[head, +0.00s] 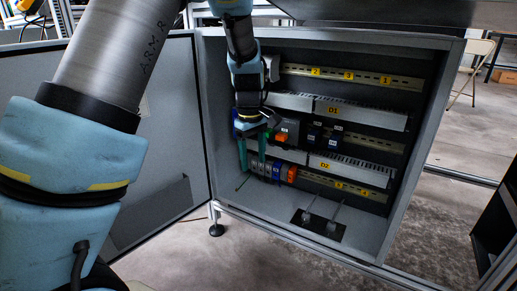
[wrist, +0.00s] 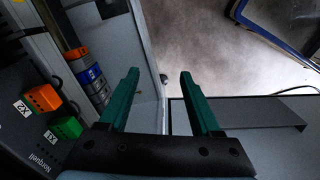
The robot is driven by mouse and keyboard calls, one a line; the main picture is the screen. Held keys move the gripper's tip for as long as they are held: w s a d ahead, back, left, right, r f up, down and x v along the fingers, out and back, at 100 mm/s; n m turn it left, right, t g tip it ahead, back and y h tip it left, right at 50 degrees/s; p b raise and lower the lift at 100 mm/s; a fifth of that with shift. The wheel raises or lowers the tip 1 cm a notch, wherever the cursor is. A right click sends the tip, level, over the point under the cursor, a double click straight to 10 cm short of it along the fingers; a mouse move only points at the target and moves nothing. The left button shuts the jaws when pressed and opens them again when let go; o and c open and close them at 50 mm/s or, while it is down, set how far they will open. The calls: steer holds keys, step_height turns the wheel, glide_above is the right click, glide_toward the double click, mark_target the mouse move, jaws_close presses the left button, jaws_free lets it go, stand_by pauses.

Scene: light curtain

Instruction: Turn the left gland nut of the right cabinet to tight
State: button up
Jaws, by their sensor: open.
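The open grey cabinet (head: 409,165) fills the middle of the head view. On its floor is a black plate (head: 318,224) with two small grey glands, each with a thin cable rising from it. The left gland nut (head: 306,216) sits at the plate's left part; the right one (head: 332,226) is beside it. Their details are too small to read. My gripper (head: 253,170) is inside the cabinet at its left side, above and left of the glands, apart from them. Its green fingers point down, open and empty. The wrist view shows the fingers (wrist: 160,75) spread; neither gland is recognisable there.
Terminal blocks (head: 275,170) in blue, grey and orange line the lower rail close to my fingers; they also show in the wrist view (wrist: 90,75). Slotted ducts (head: 358,112) cross the back. The open door (head: 165,150) stands left. The cabinet floor right of my gripper is mostly clear.

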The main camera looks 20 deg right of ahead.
steer(key=shift+s+a+r+p, duration=0.25)
steer(key=shift+s+r, duration=0.05)
steer(key=shift+r, duration=0.15)
steer(key=shift+s+a+r+p, duration=0.2)
steer(key=shift+s+a+r, duration=0.1)
steer(key=shift+r, duration=0.15)
steer(key=shift+d, duration=0.1)
steer(key=s+a+r+m+t, duration=0.1)
steer(key=s+a+m, duration=0.1)
steer(key=a, duration=0.8)
steer(key=s+a+r+m+p, duration=0.1)
steer(key=s+a+r, duration=0.15)
steer(key=a, duration=0.75)
steer(key=s+a+r+m+t, duration=0.1)
steer(key=s+a+m, duration=0.15)
steer(key=a, duration=0.85)
step_height(320, 180, up, 37)
steer(key=p, duration=3.7)
steer(key=shift+d+n+p, duration=0.35)
steer(key=shift+d+p, duration=0.05)
